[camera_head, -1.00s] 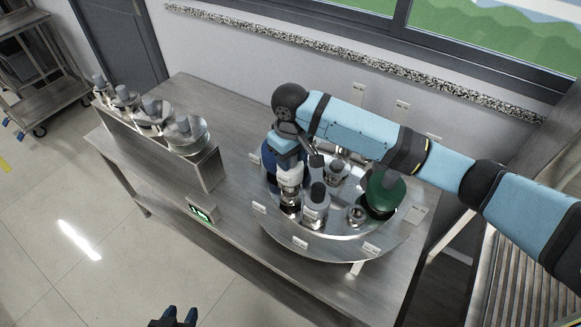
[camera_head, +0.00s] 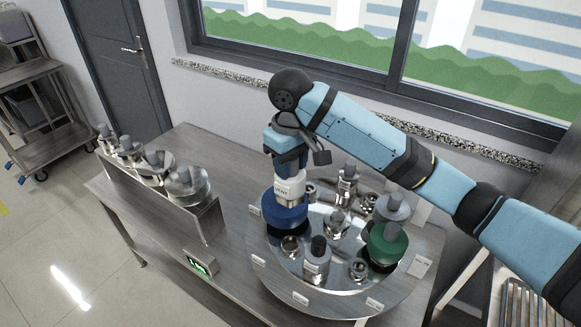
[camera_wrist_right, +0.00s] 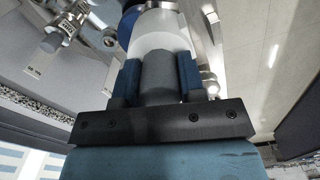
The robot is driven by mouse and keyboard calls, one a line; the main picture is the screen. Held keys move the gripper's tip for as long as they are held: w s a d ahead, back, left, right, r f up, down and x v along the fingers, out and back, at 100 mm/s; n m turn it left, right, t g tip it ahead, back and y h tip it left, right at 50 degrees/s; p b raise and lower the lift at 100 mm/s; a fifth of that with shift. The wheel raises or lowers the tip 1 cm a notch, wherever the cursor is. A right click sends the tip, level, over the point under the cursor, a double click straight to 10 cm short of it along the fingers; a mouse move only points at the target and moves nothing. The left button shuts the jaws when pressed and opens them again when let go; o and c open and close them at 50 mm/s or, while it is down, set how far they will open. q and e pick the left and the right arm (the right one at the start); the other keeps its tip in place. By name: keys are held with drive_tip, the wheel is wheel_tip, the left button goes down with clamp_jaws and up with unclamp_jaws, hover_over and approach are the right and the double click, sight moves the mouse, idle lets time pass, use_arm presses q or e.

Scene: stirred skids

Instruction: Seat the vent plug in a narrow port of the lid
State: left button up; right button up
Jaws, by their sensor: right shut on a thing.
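The vent plug (camera_head: 289,187) is a white cylinder with dark lettering; its grey grip (camera_wrist_right: 158,75) shows in the right wrist view. My right gripper (camera_head: 288,168) is shut on that grip, its blue fingers on either side. The plug is upright in front of or above a blue round-topped part (camera_head: 284,220); I cannot tell whether they touch. The lid (camera_head: 330,285) is a round steel disc with labels around its edge. Small steel ports show on it, one at the front left (camera_head: 290,246) and one at the front right (camera_head: 358,270). My left gripper is out of view.
A green-topped part (camera_head: 387,246), a grey-topped steel plug (camera_head: 317,262) and several other fittings crowd the lid. A raised steel rack (camera_head: 165,190) with several grey-knobbed pieces stands at left. A small green display (camera_head: 200,264) is at the table's front edge.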

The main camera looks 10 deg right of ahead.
drive_tip(key=w+d+f+m+p, duration=0.1)
drive_tip(key=w+d+p, duration=0.25)
drive_tip(key=d, duration=0.65)
drive_tip(key=w+d+f+p, duration=0.1)
drive_tip(key=w+d+p, duration=0.25)
drive_tip(key=d, duration=0.55)
drive_tip(key=w+d+f+m+p, duration=0.1)
drive_tip(key=w+d+p, duration=0.25)
drive_tip(key=d, duration=0.65)
wheel_tip(320, 180, down, 13)
drive_tip(key=b, duration=0.3)
drive_tip(key=shift+f+b, duration=0.2)
drive_tip(key=shift+b, duration=0.1)
idle(0.4)
drive_tip(key=shift+s, duration=0.1)
idle(0.3)
